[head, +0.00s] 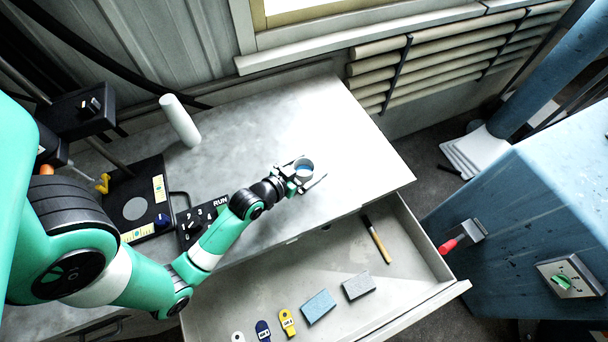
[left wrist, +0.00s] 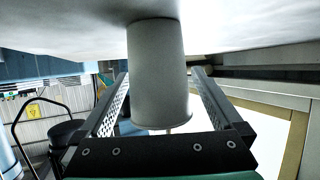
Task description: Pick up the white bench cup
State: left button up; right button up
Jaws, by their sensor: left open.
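The white bench cup (head: 305,164) stands upright on the grey bench top, with something blue showing inside it. In the left wrist view, which is upside down, the cup (left wrist: 158,75) appears as a plain pale tapered body against the bench surface. My left gripper (head: 300,180) is at the cup, low over the bench. Its two fingers are open and lie on either side of the cup, and they show in the left wrist view (left wrist: 162,82). A gap shows on the right side there; contact on the left cannot be told. My right gripper is out of view.
A tall white cylinder (head: 180,121) stands at the back left of the bench. A black device (head: 139,205) and a RUN panel (head: 196,231) lie left of my forearm. Bench right of the cup is clear.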

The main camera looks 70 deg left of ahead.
pick_arm(q)
jog(key=shift+w+a+f, duration=0.2)
jog(key=shift+w+f, duration=0.05)
jog(key=shift+w, duration=0.2)
jog(key=c, duration=1.5)
jog(key=shift+r, duration=0.1)
jog(key=shift+r, duration=0.25)
notch_tip(320, 180, up, 3)
jog(key=shift+f+p, duration=0.2)
jog(key=shift+p, duration=0.6)
jog(key=d+r+p, duration=0.2)
jog(key=d+r, duration=0.1)
jog(key=d, duration=0.1)
jog(key=s+d+r+p, duration=0.1)
jog(key=d+r+p, duration=0.2)
jog(key=d, duration=0.2)
jog(key=s+d+r+p, duration=0.1)
jog(key=d+r+p, duration=0.2)
jog(key=d, duration=0.2)
jog(key=shift+s+r, duration=0.1)
jog(key=shift+r, duration=0.3)
